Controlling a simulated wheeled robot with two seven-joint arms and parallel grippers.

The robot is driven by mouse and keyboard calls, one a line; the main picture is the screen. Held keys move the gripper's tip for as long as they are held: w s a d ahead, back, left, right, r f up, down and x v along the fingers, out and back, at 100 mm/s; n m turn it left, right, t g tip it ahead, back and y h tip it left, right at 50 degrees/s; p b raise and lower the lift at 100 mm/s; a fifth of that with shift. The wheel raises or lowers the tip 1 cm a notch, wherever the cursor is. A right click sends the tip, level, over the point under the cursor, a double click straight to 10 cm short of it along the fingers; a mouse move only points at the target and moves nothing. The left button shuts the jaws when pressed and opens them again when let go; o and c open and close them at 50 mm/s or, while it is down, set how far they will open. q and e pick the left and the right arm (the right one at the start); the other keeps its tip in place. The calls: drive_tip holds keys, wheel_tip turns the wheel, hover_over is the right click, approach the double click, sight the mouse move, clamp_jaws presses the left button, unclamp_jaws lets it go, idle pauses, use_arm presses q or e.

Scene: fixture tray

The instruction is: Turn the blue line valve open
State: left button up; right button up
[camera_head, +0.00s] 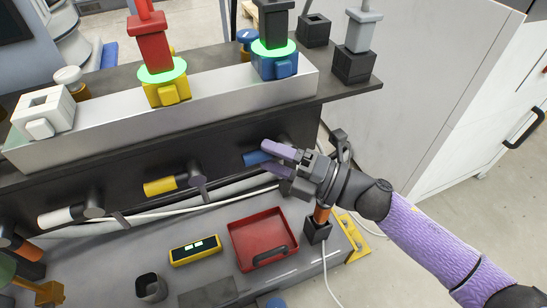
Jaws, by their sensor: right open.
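The blue valve handle (252,158) sticks out to the left on the dark front face of the bench, below the blue block (274,65). My right gripper (266,160) reaches in from the right. Its two purple fingers are apart, one above and one below the right part of the blue handle. I cannot tell whether they touch it. The handle's pivot is hidden behind the gripper. My left gripper is not in view.
A yellow handle (160,187) and a white handle (55,217) lie to the left on the same face. Below are a red tray (240,233), a yellow display box (195,250) and a dark cup (150,287). A white cable runs beneath the handles.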

clamp_jaws()
idle(0.3)
idle(0.9)
idle(0.3)
